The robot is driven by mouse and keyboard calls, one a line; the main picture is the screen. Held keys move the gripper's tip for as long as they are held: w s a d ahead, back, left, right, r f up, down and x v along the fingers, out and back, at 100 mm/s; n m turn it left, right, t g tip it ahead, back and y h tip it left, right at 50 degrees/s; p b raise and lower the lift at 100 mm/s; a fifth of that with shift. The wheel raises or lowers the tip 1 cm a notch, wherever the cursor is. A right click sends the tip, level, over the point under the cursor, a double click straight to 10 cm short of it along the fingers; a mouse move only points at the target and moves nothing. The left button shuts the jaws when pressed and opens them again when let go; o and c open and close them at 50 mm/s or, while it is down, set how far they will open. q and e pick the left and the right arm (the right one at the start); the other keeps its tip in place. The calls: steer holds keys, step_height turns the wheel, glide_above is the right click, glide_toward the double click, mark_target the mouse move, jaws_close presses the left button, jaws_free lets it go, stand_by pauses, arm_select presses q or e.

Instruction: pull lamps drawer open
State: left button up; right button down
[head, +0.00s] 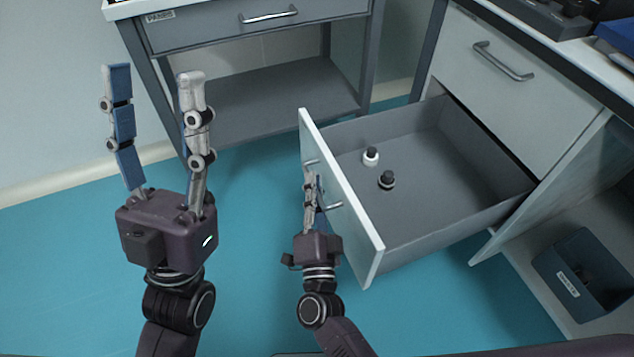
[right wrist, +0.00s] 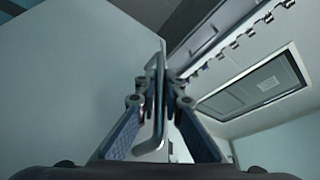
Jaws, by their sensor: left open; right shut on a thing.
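The drawer (head: 420,217) is pulled well out of the white cabinet on the right of the head view. Its white front panel (head: 350,222) faces left. Two small lamp-like items lie inside: a white and dark one (head: 370,156) and a dark one (head: 387,179). My right gripper (head: 312,184) is at the front panel and shut on the drawer's handle (head: 331,206); the handle bar (right wrist: 158,95) also shows between the fingers in the right wrist view. My left gripper (head: 150,85) is open and empty, raised at the left, apart from the drawer. Whether the drawer bears a label is hidden.
A grey bench with a closed drawer (head: 240,24) and lower shelf (head: 265,100) stands at the back. Another closed drawer (head: 500,80) sits above the open one. A dark labelled bin (head: 585,275) stands on a low shelf at right. The teal floor is clear.

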steer(key=shift+f, duration=0.1)
steer(key=c, duration=2)
jaws_free()
steer(key=shift+c, duration=0.2)
steer(key=v, duration=1.2)
steer(key=shift+d, duration=0.1)
